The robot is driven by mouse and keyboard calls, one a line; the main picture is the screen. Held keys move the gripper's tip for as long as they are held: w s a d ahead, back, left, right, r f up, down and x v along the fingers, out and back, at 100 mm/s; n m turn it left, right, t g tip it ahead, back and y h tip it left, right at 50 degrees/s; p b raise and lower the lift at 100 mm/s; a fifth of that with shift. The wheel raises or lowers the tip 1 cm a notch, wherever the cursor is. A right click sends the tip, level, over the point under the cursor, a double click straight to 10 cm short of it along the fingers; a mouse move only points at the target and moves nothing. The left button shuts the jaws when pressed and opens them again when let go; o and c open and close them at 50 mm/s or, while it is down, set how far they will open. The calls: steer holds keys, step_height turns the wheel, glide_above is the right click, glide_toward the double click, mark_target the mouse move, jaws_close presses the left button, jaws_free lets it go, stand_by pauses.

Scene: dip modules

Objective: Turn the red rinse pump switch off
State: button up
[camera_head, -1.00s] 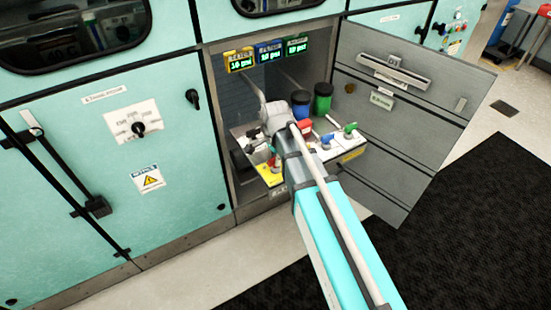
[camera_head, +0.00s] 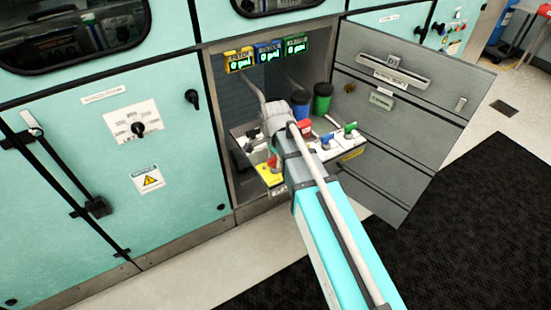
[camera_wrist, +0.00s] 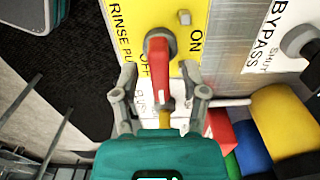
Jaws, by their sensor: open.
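The red rinse pump switch (camera_wrist: 160,60) is a lever on a yellow plate (camera_wrist: 184,72) lettered RINSE PUMP, with ON and OFF marks. In the wrist view its pivot is at the top and its handle points down toward the OFF side, away from ON. My gripper (camera_wrist: 160,94) is open, with one finger on each side of the lever's lower end; I cannot tell whether either touches it. In the head view the yellow plate (camera_head: 269,176) shows beside my arm, which partly covers the switch area.
Three displays, yellow (camera_head: 239,61), blue (camera_head: 269,55) and green (camera_head: 296,46), read 0 psi above the bay. A BYPASS plate (camera_wrist: 270,38) with a grey knob is beside the switch. Blue (camera_head: 300,103) and green (camera_head: 322,99) lidded containers stand behind. An open grey door (camera_head: 405,115) bounds the right.

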steer(key=shift+n, duration=0.4)
steer(key=n, duration=0.7)
steer(key=shift+n, duration=0.4)
steer(key=n, duration=0.9)
step_height(320, 180, up, 14)
steer(key=p, duration=1.4)
steer(key=s+d+m, duration=0.3)
steer(key=s+d, duration=0.2)
steer(key=d, duration=0.4)
steer(key=s+d+r+m+p, duration=0.1)
steer(key=s+d+m, duration=0.2)
steer(key=d, duration=0.7)
steer(key=shift+s+d+r, duration=0.2)
steer(key=shift+s+d, duration=0.05)
steer(key=shift+s, duration=0.7)
